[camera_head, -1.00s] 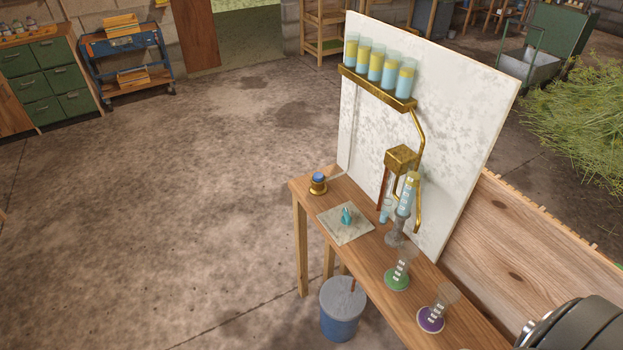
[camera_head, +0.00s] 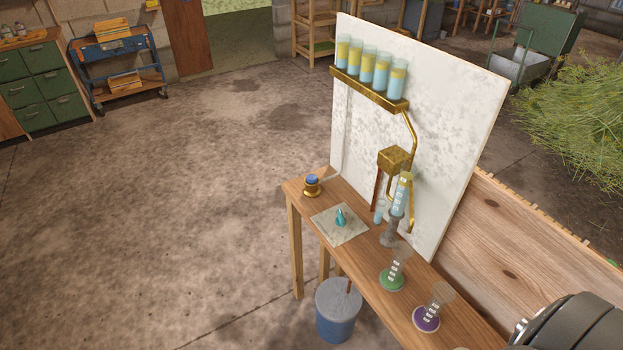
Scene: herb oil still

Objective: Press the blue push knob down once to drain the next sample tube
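The blue push knob (camera_head: 312,180) sits on a round brass base at the far left end of the narrow wooden table (camera_head: 405,310). Several sample tubes (camera_head: 370,68) with yellow over pale blue liquid stand in a brass rack (camera_head: 368,90) high on the white board. A brass pipe leads from the rack to a brass box (camera_head: 394,159). Below it, a glass cylinder (camera_head: 399,200) with pale blue liquid and some yellow at its top stands on a grey base. Neither gripper shows; only a dark part of my arm is at the lower right edge.
A green-based cylinder (camera_head: 392,275) and a purple-based cylinder (camera_head: 430,312) stand nearer on the table. A small teal object (camera_head: 341,217) lies on a pale square mat (camera_head: 328,232). A blue bucket (camera_head: 337,312) stands on the floor beside the table. Floor to the left is clear.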

